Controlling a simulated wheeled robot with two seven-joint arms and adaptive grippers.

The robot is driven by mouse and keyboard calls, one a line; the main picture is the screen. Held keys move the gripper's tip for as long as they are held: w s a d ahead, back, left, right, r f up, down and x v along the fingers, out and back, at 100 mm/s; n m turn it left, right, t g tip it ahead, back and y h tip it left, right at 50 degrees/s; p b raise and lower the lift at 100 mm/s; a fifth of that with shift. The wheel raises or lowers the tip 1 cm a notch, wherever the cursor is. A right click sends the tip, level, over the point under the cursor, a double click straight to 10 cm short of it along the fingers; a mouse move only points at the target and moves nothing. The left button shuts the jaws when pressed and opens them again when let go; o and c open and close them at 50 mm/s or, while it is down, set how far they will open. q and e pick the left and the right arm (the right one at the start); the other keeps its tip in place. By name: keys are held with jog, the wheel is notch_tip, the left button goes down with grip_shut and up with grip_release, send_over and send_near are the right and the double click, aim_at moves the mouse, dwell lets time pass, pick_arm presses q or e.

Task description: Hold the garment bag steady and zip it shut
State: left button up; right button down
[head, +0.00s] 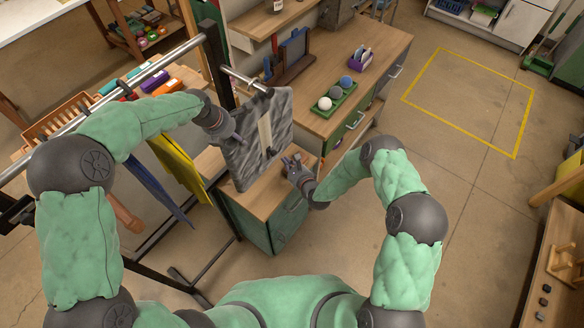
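The grey, marbled garment bag (243,163) hangs from the end of the metal rail. A pale strip (265,132) shows down the upper middle of its front, with a dark line below; a small dark piece sits near the strip's lower end. My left gripper (237,137) is at the bag's left edge, seemingly touching it; its fingertips are too small to tell whether they are closed on the fabric. My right gripper (291,161) is just right of the bag's lower part, fingers spread and nothing visible between them.
A wooden workbench (372,42) with a green tray (337,103) of balls stands behind the bag. A green-sided cabinet (262,229) is below it. The rail (150,70) carries yellow and blue cloths (182,165) at left. Open floor lies to the right.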

jog(key=shift+a+r, duration=0.5)
jog(key=shift+r, duration=0.3)
jog(key=shift+a+r, duration=0.5)
jog(key=shift+r, duration=0.3)
notch_tip(320, 180, up, 20)
jog(key=shift+s+f, duration=0.15)
jog(key=shift+f, duration=0.05)
notch_tip(320, 180, down, 4)
jog(key=w+d, duration=0.1)
jog(key=d, duration=0.1)
jog(key=v, duration=1)
jog(key=shift+a+r, duration=0.2)
jog(key=shift+r, duration=0.05)
